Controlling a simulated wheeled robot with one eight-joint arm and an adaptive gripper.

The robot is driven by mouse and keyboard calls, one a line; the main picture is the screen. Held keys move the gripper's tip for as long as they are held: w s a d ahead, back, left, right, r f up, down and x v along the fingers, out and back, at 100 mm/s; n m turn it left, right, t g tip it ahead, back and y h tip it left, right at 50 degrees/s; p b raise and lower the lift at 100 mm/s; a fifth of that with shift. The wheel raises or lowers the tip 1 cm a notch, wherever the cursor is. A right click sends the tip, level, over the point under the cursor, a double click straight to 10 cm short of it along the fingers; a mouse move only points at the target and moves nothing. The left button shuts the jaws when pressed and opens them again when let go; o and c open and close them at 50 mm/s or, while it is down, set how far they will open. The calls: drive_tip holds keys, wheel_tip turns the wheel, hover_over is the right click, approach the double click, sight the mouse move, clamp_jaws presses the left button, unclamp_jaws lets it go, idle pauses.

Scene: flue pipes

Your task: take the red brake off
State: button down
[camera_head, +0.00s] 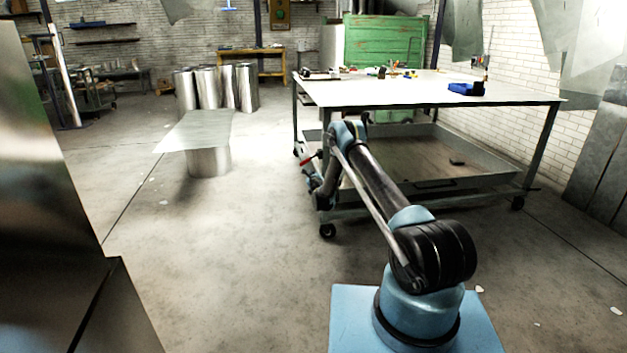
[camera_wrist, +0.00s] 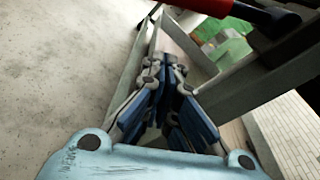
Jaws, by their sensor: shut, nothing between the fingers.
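The red brake is a red bar (camera_wrist: 222,6) with a black end, cut off by the top edge of the wrist view. In the head view a small red piece (camera_head: 307,161) shows at the left side of the wheeled table (camera_head: 430,90), partly hidden by my arm. My gripper (camera_wrist: 168,62) is shut and empty. In the wrist view its fingertips lie below and left of the red bar, apart from it in the picture. In the head view my gripper is low by the table's left side, largely hidden behind my arm.
The table stands on casters (camera_head: 327,231), with a lower tray (camera_head: 480,150). A blue tool (camera_head: 466,89) and small items lie on its top. Metal pipes (camera_head: 215,88) and a sheet on a drum (camera_head: 208,160) stand left. A green cabinet (camera_head: 385,42) is behind. Floor between is clear.

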sight(308, 160)
drive_tip(key=shift+s+a+r, duration=0.15)
drive_tip(key=shift+a+r, duration=0.15)
drive_tip(key=shift+r, duration=0.25)
drive_tip(key=shift+s+a+r, duration=0.15)
drive_tip(key=shift+a+r, duration=0.1)
drive_tip(key=shift+r, duration=0.35)
drive_tip(key=shift+s+a+r, duration=0.15)
drive_tip(key=shift+a+r, duration=0.15)
drive_tip(key=shift+r, duration=0.25)
